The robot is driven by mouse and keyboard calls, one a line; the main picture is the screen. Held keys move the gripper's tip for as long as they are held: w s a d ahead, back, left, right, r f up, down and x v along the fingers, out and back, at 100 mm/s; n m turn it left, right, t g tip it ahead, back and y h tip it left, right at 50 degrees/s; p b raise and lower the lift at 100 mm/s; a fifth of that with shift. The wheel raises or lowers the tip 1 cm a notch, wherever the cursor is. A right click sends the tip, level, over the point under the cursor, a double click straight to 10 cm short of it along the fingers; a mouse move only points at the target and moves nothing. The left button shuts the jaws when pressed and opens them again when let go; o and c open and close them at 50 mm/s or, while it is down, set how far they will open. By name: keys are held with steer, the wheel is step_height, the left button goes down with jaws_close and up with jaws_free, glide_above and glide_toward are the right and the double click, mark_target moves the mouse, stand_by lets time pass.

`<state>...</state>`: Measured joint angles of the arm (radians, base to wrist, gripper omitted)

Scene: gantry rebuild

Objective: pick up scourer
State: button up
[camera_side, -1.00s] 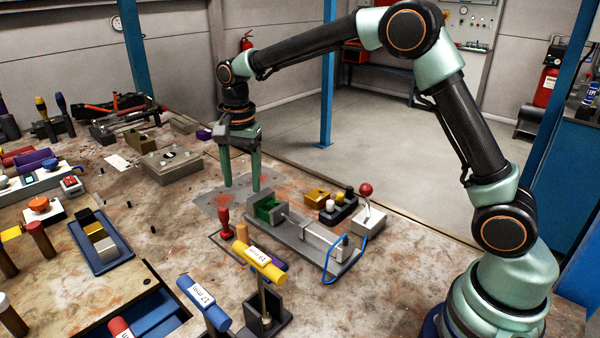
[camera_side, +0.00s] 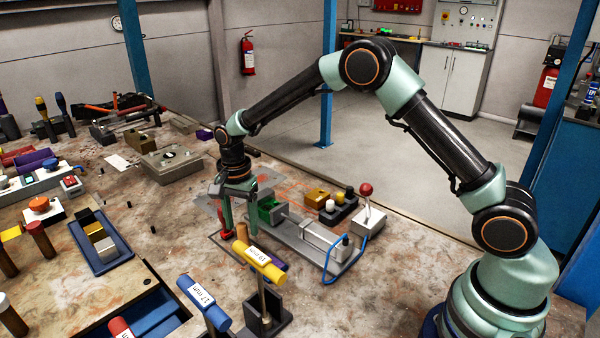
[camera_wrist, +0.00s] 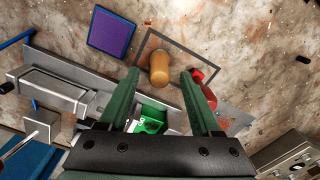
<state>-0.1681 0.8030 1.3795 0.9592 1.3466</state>
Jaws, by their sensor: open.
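A flat purple pad with a blue edge (camera_wrist: 111,32) lies on the bench in the wrist view; it looks most like the scourer, though I cannot be certain. In the side view the purple pad (camera_side: 279,265) is mostly hidden behind a yellow tool handle. My gripper (camera_side: 240,222) is open, with its fingers pointing down beside the clamp fixture. In the wrist view my gripper (camera_wrist: 160,76) has a wooden peg showing between its fingertips, and the pad lies apart, beyond the left finger. Nothing is held.
A metal clamp fixture (camera_side: 312,238) with a green block (camera_side: 268,206) stands right of my gripper. A red peg (camera_wrist: 205,88) is close to one finger. The yellow tool handle (camera_side: 259,258) stands in front.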

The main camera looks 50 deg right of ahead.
steer(key=shift+f, duration=1.5)
jaws_close()
steer(key=shift+r, duration=0.1)
step_height(320, 180, up, 20)
